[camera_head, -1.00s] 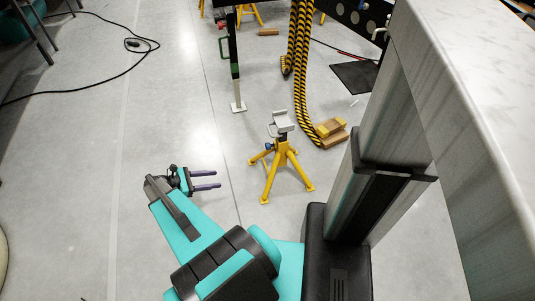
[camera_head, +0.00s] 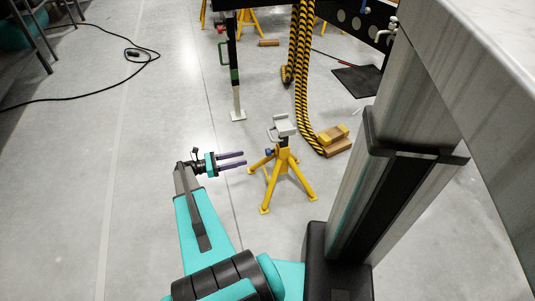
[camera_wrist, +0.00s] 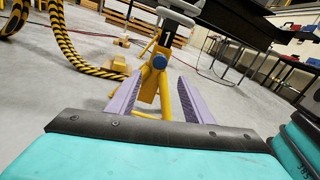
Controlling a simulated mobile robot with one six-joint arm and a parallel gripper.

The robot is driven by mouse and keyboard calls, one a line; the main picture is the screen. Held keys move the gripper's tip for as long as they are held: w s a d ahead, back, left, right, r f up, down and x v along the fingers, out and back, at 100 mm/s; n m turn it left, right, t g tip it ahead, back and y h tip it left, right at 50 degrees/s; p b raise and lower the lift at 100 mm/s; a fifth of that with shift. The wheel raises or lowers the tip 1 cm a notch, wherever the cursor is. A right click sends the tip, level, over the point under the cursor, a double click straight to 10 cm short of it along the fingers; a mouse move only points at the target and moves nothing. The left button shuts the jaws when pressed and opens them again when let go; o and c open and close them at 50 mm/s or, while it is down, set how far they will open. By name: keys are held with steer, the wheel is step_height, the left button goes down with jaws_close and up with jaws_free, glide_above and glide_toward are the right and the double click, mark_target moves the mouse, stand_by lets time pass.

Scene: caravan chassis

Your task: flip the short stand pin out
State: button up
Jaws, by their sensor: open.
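The short stand (camera_head: 282,170) is a yellow tripod with a grey cradle head (camera_head: 283,125), upright on the floor. In the wrist view the stand (camera_wrist: 148,88) is straight ahead. A round blue part (camera_wrist: 160,62) is on the front of its collar; it also shows at the stand's left side in the head view (camera_head: 269,152). I cannot tell whether this is the pin. My gripper (camera_head: 245,159) is left of the stand, its purple fingers pointing at it. In the wrist view my gripper (camera_wrist: 160,79) is open and empty, with the blue part ahead between the fingertips.
Yellow-black striped hoses (camera_head: 301,70) hang behind the stand near a wood block (camera_head: 335,145) with a yellow piece on top. A green-handled post (camera_head: 234,75) stands farther back. A black cable (camera_head: 140,55) lies at left. The floor left of the stand is clear.

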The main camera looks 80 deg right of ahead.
mark_target(268, 152)
steer(key=b+x, duration=0.4)
steer(key=x, duration=0.9)
steer(key=shift+s+d, duration=0.15)
steer(key=shift+s, duration=0.2)
steer(key=shift+c, duration=0.4)
jaws_close()
